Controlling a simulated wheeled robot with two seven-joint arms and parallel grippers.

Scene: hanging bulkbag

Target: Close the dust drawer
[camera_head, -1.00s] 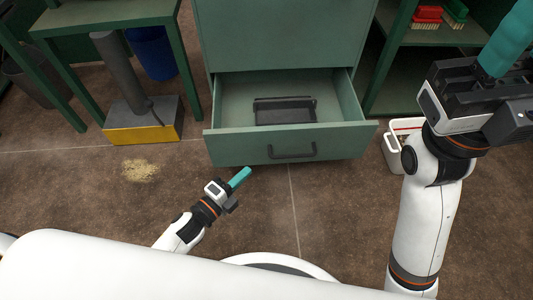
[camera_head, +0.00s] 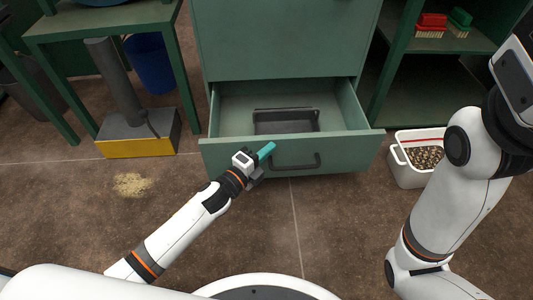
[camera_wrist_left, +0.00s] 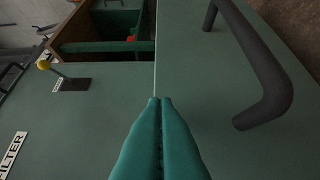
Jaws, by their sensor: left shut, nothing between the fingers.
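The green dust drawer (camera_head: 225,157) stands pulled out of the green cabinet, with a dark bar handle (camera_head: 297,163) on its front and a dark tray (camera_head: 285,121) inside. My left gripper (camera_head: 267,149) has its teal fingers shut and empty. In the head view its tips overlap the drawer front, left of the handle; I cannot tell if they touch. In the left wrist view the shut fingers (camera_wrist_left: 152,100) point at green panels, with the handle (camera_wrist_left: 265,75) to their right. My right arm is at the right of the head view, its gripper outside the picture.
A white bin (camera_head: 408,172) with small brown pieces stands on the floor right of the drawer. At left are a grey post on a yellow-fronted base (camera_head: 135,147), a blue bucket (camera_head: 150,60) and a pale spill (camera_head: 132,184). Floor before the drawer is clear.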

